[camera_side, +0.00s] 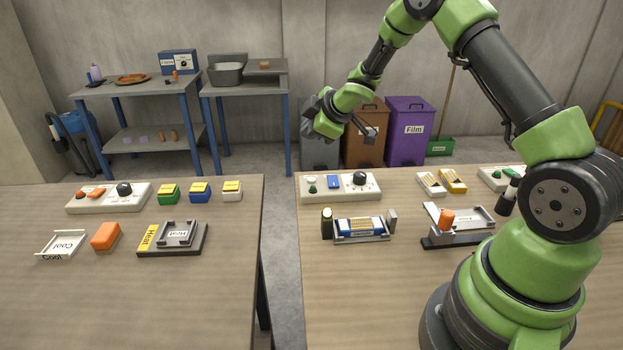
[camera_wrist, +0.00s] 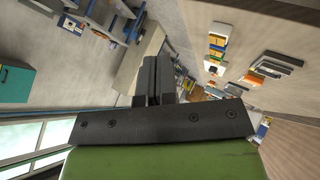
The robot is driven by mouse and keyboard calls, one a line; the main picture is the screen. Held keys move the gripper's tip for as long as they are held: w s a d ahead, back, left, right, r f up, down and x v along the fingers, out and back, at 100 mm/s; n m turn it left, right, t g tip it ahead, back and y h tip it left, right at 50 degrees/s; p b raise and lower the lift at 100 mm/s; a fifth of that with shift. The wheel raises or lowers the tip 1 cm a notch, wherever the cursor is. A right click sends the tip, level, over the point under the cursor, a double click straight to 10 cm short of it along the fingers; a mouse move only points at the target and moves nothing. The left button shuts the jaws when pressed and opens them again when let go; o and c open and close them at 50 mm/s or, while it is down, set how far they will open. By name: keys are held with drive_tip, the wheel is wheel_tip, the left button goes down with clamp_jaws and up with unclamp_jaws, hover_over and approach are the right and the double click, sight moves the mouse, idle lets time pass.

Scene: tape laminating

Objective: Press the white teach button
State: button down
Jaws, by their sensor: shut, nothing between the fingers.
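A white button (camera_side: 312,176) sits at the left end of a pale control panel at the back of the right table. A green button (camera_side: 312,189), a blue switch (camera_side: 334,182) and a black knob (camera_side: 360,180) share this panel. My gripper is raised above and behind the panel in the side view, well apart from it; its fingers are small and dark there. In the wrist view my gripper (camera_wrist: 152,78) shows two dark fingers together with nothing between them. I cannot pick out the white button in the wrist view.
On the right table, a blue-and-yellow block lies in a fixture (camera_side: 362,230) before the panel. Another fixture with an orange knob (camera_side: 447,220) stands to its right. Another panel (camera_side: 492,176) is farther right. A gap separates the left table (camera_side: 200,290). Bins (camera_side: 408,130) stand behind.

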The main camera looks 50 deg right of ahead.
sight(311, 180)
drive_tip(key=shift+f, duration=4.4)
drive_tip(key=shift+f, duration=0.15)
drive_tip(key=shift+f, duration=0.25)
drive_tip(key=shift+f, duration=0.5)
drive_tip(key=shift+r, duration=0.9)
drive_tip(key=shift+r, duration=2.55)
